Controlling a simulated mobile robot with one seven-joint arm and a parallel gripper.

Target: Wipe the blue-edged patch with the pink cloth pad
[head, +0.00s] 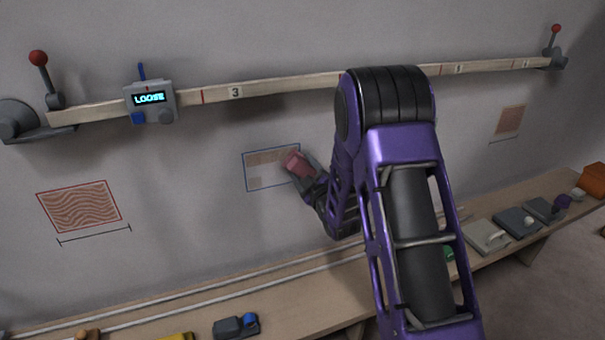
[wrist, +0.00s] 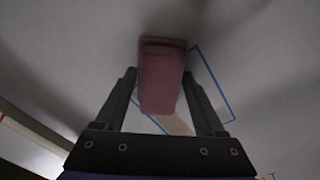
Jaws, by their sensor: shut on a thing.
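The pink cloth pad (head: 298,164) is held in my gripper (head: 308,178) at the right part of the blue-edged patch (head: 258,171) on the wall. The patch has a thin blue outline and tan marking, which shows at its upper and lower left. In the wrist view the pad (wrist: 161,80) sits between the two fingers of my gripper (wrist: 162,88). It covers part of the patch (wrist: 208,84), whose blue edge shows to the right of it. I cannot tell whether the pad touches the wall.
A wooden rail (head: 285,88) with a box reading LOOSE (head: 150,99) runs above. A red-edged patch (head: 79,206) is at left and another patch (head: 508,122) at right. A bench (head: 290,308) with several tools runs below.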

